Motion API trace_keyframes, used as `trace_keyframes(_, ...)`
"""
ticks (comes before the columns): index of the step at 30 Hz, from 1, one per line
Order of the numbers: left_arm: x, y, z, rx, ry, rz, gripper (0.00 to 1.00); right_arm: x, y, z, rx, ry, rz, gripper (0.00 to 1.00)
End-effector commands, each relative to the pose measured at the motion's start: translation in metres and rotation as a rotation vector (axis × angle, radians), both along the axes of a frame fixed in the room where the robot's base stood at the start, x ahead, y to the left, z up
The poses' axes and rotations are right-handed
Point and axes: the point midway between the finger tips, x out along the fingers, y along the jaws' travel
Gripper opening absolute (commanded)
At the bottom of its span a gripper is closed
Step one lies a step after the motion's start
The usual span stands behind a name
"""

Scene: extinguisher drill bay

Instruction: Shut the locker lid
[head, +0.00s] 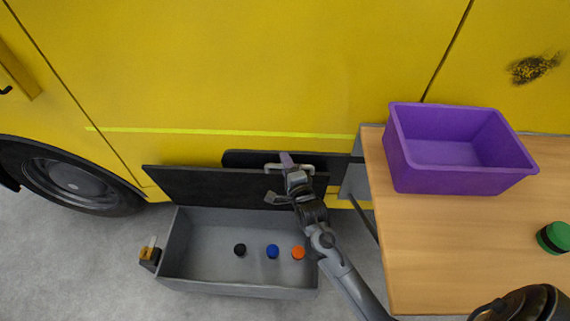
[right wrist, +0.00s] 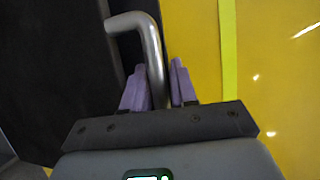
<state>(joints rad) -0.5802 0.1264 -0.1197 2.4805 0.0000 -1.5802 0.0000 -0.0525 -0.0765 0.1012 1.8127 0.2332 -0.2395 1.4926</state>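The grey locker (head: 205,272) stands open on the floor beside the yellow vehicle. Its dark lid (head: 200,187) is raised along the back edge, near the vehicle's side. A metal handle (head: 306,167) is at the lid's upper right; it is also a bent bar in the right wrist view (right wrist: 153,50). My right gripper (head: 287,160) is at this handle, its purple fingers (right wrist: 158,88) on both sides of the bar and close against it. It looks shut on the handle. Inside the locker are a black (head: 240,250), a blue (head: 273,251) and an orange round piece (head: 298,253). My left gripper is not in view.
A wooden table (head: 430,260) stands right of the locker, with a purple bin (head: 450,180) and a green round object (head: 554,238) on it. A small black and yellow block (head: 150,255) is at the locker's left end. The grey floor in front is clear.

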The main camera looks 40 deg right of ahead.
Motion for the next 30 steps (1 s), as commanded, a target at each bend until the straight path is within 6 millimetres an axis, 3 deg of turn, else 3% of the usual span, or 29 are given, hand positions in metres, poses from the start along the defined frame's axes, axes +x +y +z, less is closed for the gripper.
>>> trace_keyframes(13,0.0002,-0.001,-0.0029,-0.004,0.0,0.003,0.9,0.0075,-0.003,-0.0003,0.0,0.001,0.0,0.27)
trace_keyframes(18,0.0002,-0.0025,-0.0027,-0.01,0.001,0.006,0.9,0.0075,-0.0029,-0.0004,0.0,0.001,0.0,0.01)
trace_keyframes(30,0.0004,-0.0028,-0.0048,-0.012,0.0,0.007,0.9,0.0069,-0.0026,-0.0016,-0.005,-0.006,0.002,0.0)
